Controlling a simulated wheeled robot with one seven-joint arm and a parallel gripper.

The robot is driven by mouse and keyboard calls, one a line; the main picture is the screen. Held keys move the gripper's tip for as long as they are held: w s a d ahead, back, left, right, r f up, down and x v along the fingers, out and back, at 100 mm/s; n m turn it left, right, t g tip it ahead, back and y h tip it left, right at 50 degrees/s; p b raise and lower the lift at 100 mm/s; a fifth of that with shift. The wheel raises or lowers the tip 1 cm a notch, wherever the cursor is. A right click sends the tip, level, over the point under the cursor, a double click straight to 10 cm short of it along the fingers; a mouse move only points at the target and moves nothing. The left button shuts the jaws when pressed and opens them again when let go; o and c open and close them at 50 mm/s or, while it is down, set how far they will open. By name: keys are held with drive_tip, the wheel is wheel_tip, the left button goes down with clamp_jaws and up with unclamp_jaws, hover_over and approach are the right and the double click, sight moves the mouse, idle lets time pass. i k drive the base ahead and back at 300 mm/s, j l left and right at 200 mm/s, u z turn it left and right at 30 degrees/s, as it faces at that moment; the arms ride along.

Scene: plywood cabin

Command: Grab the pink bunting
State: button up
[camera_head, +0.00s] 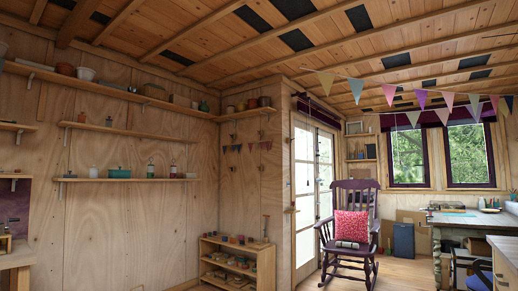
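A string of triangular bunting hangs below the ceiling at the upper right of the head view. A pink flag (389,93) hangs on it, with teal, purple and pale flags beside it. Another pinkish flag (448,98) hangs further right. A second row of flags shows just below, in front of the windows. A small string of mixed-colour flags (237,148) hangs on the wall under a short shelf. I cannot tell which bunting the task names. My gripper is not in view.
A purple rocking chair (348,226) with a pink cushion (351,226) stands before the glazed door (304,185). A low shelf unit (237,262) stands left of it. Long wall shelves (125,134) hold pots. A desk (468,221) stands right. Some floor shows around the chair.

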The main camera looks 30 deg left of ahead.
sight(268, 141)
drive_tip(key=i+j+u, duration=0.55)
drive_tip(key=i, duration=0.2)
drive_tip(key=i+j+u, duration=0.25)
drive_tip(key=i, duration=0.8)
drive_tip(key=i+u, duration=0.3)
drive_tip(key=i, duration=0.7)
